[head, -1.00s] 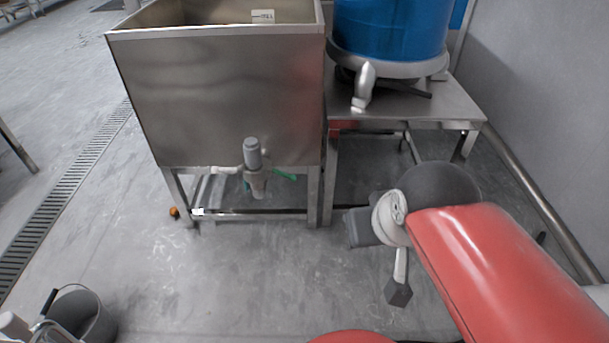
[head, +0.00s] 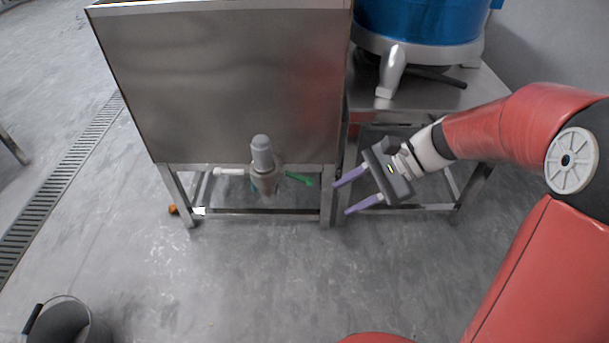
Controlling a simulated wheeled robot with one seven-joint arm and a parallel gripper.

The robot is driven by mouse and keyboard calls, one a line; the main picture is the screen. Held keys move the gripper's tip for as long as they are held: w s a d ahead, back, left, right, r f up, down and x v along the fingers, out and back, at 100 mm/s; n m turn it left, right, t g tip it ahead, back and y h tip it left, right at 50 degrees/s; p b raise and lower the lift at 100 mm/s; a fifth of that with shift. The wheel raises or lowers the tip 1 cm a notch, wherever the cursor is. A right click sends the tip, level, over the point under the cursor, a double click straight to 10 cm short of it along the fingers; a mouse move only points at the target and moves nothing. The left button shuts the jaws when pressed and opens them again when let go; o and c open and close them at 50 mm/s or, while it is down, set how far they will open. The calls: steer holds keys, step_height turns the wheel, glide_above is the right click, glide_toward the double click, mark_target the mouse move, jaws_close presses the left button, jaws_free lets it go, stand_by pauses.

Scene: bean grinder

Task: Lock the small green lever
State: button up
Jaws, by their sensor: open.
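The small green lever (head: 300,178) sticks out to the right from the grey valve fitting (head: 263,160) under the steel tank. My gripper (head: 341,198) is to the right of the lever, apart from it, by the tank's right front leg. Its two purple fingers are spread and point left, with nothing between them. I cannot tell the exact depth between the fingers and the lever.
The steel tank (head: 220,85) stands on a frame with thin legs and a low crossbar. A steel table (head: 440,97) on the right bears a blue machine (head: 420,22). A grey bucket (head: 68,328) is at the lower left. The floor in front is clear.

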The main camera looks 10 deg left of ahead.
mark_target(308, 179)
steer(key=w+a+f+m+y, duration=0.1)
steer(key=w+f+m+y, duration=0.1)
steer(key=w, duration=0.1)
steer(key=w+a+f+m+y+b, duration=0.1)
steer(key=w+a+f+m+y, duration=0.1)
steer(key=w+f+y, duration=0.1)
steer(key=w+a+f+m+y+b, duration=0.1)
steer(key=w+a+f+m+y, duration=0.1)
steer(key=w, duration=0.1)
steer(key=shift+w+f+m+g+y, duration=0.3)
steer(key=shift+w+f, duration=0.1)
steer(key=x, duration=0.7)
steer(key=shift+a, duration=0.4)
jaws_close()
